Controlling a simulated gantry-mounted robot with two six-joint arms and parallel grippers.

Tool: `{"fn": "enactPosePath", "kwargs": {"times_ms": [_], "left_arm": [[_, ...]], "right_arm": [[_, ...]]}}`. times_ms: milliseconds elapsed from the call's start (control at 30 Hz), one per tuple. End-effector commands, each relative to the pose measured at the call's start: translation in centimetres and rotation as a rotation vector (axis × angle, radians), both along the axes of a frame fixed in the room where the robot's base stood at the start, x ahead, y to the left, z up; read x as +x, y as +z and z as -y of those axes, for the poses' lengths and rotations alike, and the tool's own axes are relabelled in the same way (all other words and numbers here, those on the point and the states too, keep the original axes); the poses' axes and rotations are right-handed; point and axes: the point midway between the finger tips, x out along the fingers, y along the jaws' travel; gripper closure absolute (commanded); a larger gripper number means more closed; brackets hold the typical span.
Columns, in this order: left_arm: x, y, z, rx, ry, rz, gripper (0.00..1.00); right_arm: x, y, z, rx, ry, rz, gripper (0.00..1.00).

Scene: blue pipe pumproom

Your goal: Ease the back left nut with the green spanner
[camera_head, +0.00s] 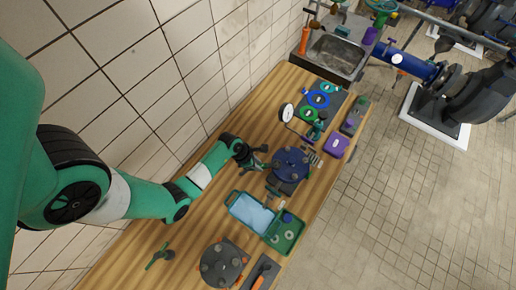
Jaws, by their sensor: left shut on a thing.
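My left gripper (256,160) reaches in from the left, low over the bench, at the left edge of the round blue flange (291,164). It is shut on a thin tool, which I take to be the green spanner; the tool is small, dark and mostly hidden by the fingers. The flange sits on a dark block and has several small nuts around its rim. The back left nut is on the side by the gripper; I cannot tell whether the tool touches it. My right gripper is not in view.
A teal open case (251,212) and a green tray (285,236) lie in front of the flange. A grey round flange (222,264) and a green-handled item (160,256) are nearer. A purple box (338,147) and a gauge (286,113) stand beyond. The tiled wall borders the bench.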

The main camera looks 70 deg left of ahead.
Motion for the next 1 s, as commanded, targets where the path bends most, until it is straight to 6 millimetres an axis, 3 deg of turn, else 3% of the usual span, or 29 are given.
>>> {"fn": "enactPosePath", "kwargs": {"times_ms": [233, 767, 1000], "left_arm": [[0.0, 0.4, 0.0, 0.000, 0.000, 0.000, 1.00], [0.1, 3.4, 0.0, 0.002, 0.001, 0.002, 1.00], [0.0, 3.6, 0.0, -0.001, 0.001, 0.001, 1.00]], "right_arm": [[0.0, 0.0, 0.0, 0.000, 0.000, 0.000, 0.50], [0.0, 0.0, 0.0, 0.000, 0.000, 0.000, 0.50], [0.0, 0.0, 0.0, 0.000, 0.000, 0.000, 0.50]]}}
